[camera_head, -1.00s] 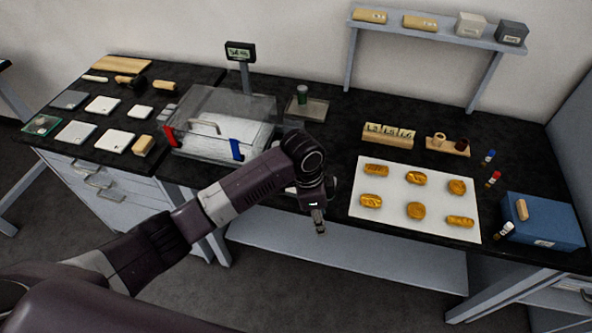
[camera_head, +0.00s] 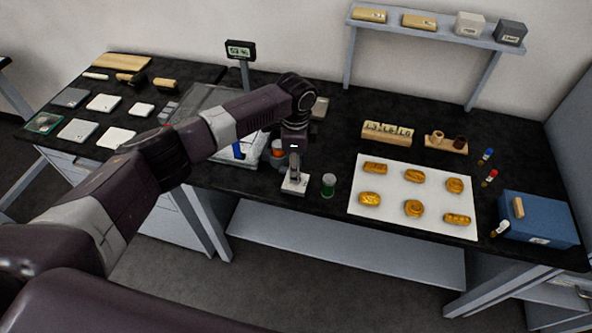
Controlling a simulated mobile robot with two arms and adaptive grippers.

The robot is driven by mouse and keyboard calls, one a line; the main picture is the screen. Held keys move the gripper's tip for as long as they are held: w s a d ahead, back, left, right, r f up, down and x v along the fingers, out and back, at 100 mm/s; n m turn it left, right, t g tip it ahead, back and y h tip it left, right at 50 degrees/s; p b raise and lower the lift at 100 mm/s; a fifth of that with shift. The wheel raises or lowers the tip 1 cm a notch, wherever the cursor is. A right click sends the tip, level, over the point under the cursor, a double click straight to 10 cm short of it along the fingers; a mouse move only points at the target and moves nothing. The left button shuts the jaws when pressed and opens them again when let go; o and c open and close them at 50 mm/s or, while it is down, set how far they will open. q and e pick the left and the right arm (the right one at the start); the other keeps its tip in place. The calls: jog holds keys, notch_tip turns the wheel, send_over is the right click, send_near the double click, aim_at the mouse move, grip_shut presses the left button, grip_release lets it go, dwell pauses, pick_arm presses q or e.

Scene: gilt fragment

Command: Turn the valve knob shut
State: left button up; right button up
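An orange-red round part (camera_head: 277,151) shows just left of my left gripper, on a grey piece partly hidden by my arm. It may be the valve knob, but I cannot make out its shape or setting. My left gripper (camera_head: 294,178) points down over a small white block (camera_head: 294,187) near the bench's front edge. I cannot tell whether its fingertips touch the block, or how far apart they are. My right gripper is not in view.
A green-topped glass jar (camera_head: 329,185) stands just right of the white block. A clear chamber (camera_head: 203,98) is largely behind my arm. A white mat (camera_head: 393,216) with several gold pieces lies right, beside a blue box (camera_head: 540,219). A display (camera_head: 240,50) stands behind.

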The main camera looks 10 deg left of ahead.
pick_arm(q)
jog(key=shift+f, duration=1.3)
grip_shut()
